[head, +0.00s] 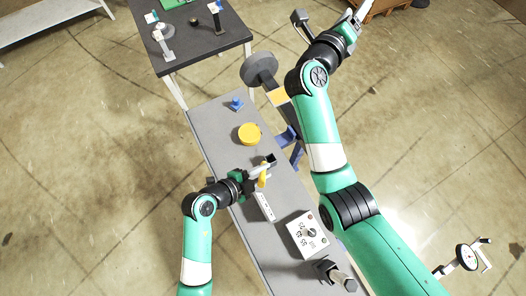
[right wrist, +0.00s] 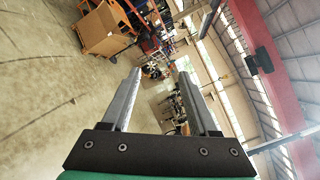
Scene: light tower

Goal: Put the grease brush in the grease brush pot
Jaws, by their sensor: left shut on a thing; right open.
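My left gripper (head: 268,168) is over the grey bench (head: 209,119), shut on a small upright yellow piece (head: 263,177), which looks like the grease brush. Its lower end is hard to make out. A round yellow pot (head: 249,133), which looks like the grease brush pot, stands on the bench just beyond the gripper, apart from it. My right gripper (head: 357,17) is raised at the top of the head view, far from the bench. In the right wrist view its two fingers (right wrist: 155,100) are apart with nothing between them.
A blue piece (head: 236,104) stands near the bench's far end. A white box (head: 300,234) with dark markings and a dark clamp-like device (head: 335,272) are at the near end. A dark table (head: 207,42) with tools stands beyond. My right arm passes beside the bench.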

